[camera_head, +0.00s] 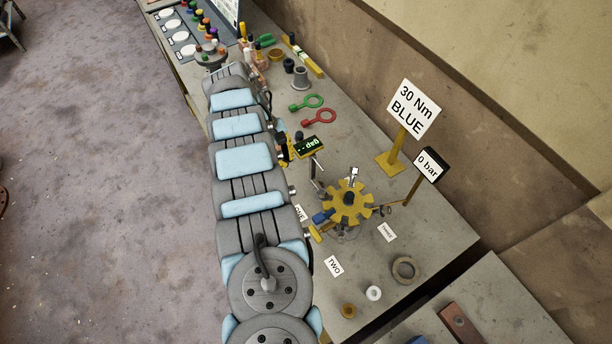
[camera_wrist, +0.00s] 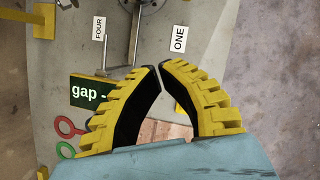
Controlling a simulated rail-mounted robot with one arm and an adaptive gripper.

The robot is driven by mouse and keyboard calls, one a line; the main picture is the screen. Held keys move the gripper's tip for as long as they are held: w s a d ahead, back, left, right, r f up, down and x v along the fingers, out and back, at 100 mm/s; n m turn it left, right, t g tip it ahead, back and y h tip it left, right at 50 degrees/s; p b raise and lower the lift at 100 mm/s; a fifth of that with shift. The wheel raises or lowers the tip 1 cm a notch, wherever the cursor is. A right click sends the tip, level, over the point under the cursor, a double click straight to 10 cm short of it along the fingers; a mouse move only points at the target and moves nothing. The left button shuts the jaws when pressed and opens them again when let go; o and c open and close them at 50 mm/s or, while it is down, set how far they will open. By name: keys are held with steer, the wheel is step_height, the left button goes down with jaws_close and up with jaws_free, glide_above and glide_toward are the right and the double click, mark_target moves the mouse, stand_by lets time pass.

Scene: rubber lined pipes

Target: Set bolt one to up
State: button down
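The label ONE (camera_wrist: 179,38) lies on the bench ahead of my gripper (camera_wrist: 158,68) in the wrist view. It also shows partly beside my arm in the head view (camera_head: 300,213). I cannot clearly make out bolt one itself. A yellow toothed flange (camera_head: 349,203) stands on the pipe fitting right of that label, with a blue piece (camera_head: 322,217) at its left edge. A grey metal rod (camera_wrist: 135,42) with a crossbar stands between the labels ONE and FOUR (camera_wrist: 98,28).
A gap display (camera_wrist: 89,93) stands close left of my fingers. Red (camera_head: 319,117) and green (camera_head: 306,102) ring tools lie behind. A 30 Nm BLUE sign (camera_head: 408,108) and a 0 bar gauge (camera_head: 430,164) stand at right. Loose rings (camera_head: 405,270) lie in front.

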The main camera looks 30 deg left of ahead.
mark_target(325, 200)
steer(key=shift+w+r+h, duration=0.1)
steer(key=shift+r+h, duration=0.15)
steer(key=shift+h, duration=0.15)
steer(key=p+x, duration=0.2)
steer(key=x, duration=0.7)
steer(key=shift+w+d+f+t+p, duration=0.15)
steer(key=shift+w+d+t+p, duration=0.15)
steer(key=shift+d, duration=0.25)
steer(key=shift+s+d+r+p, duration=0.15)
steer(key=shift+s+d+p, duration=0.05)
steer(key=shift+d+p, duration=0.55)
steer(key=shift+s+d+r+p, duration=0.2)
steer(key=shift+d+p, duration=0.35)
steer(key=shift+d, duration=0.4)
steer(key=shift+a, duration=0.1)
